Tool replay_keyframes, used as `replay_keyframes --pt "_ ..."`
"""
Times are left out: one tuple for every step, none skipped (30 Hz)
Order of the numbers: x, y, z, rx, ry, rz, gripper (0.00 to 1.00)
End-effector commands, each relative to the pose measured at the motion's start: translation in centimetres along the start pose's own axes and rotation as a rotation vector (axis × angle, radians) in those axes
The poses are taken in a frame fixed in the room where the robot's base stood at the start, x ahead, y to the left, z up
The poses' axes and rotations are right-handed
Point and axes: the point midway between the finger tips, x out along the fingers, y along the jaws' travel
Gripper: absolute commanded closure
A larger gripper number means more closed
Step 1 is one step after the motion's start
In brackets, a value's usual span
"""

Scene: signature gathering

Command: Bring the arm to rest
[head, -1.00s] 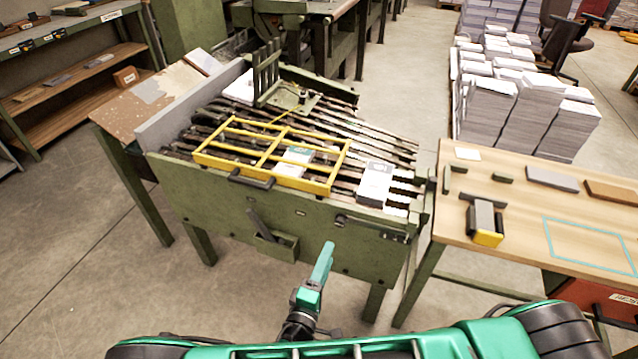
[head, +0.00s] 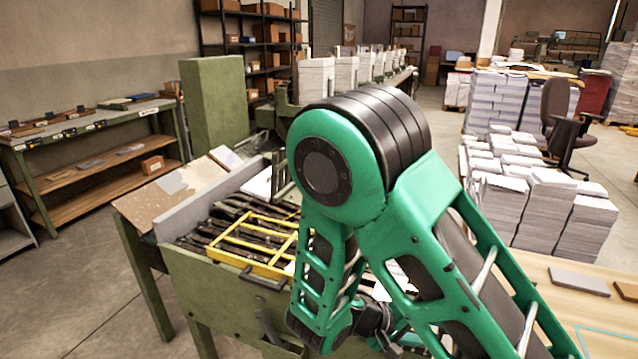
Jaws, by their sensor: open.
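My green arm is folded up across the middle of the head view, with its large black-and-green elbow joint high in front of me. The forearm hangs down to a dark wrist part near the bottom edge. My gripper's fingers do not show; they are hidden behind the arm or below the picture. No object is seen held.
A green machine (head: 205,300) with a yellow frame guard (head: 225,252) stands in front, partly hidden by my arm. A wooden worktable (head: 590,318) is at lower right. Paper stacks (head: 535,215) stand behind it, near a chair (head: 560,125). Open floor (head: 70,290) lies at left.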

Motion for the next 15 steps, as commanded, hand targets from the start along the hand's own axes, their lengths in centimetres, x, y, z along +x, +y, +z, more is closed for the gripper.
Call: replay_keyframes --pt "0.7 1.5 0.5 0.033 -0.051 -0.043 0.55" --pt "1.0 2.2 0.8 0.047 -0.08 -0.065 0.55" --pt "1.5 3.1 1.3 0.063 -0.116 -0.097 0.55" --pt "1.8 3.8 1.7 0.076 -0.143 -0.121 0.55" --pt "2.1 4.5 2.1 0.091 -0.168 -0.145 0.55" --pt "2.4 5.3 2.7 0.109 -0.2 -0.178 0.55" --pt "2.7 6.0 3.1 0.123 -0.223 -0.201 0.55" --pt "2.9 6.6 3.6 0.136 -0.246 -0.227 0.55" --pt "3.1 7.4 4.2 0.155 -0.274 -0.259 0.55" --pt "3.3 8.0 4.7 0.169 -0.294 -0.284 0.55" --pt "3.5 8.6 5.1 0.183 -0.313 -0.309 0.55" --pt "3.7 9.4 5.8 0.203 -0.337 -0.342 0.55" --pt "3.8 10.0 6.3 0.217 -0.355 -0.367 0.55" --pt "3.9 10.6 6.8 0.232 -0.37 -0.392 0.55" --pt "4.0 11.3 7.5 0.251 -0.39 -0.426 0.55"
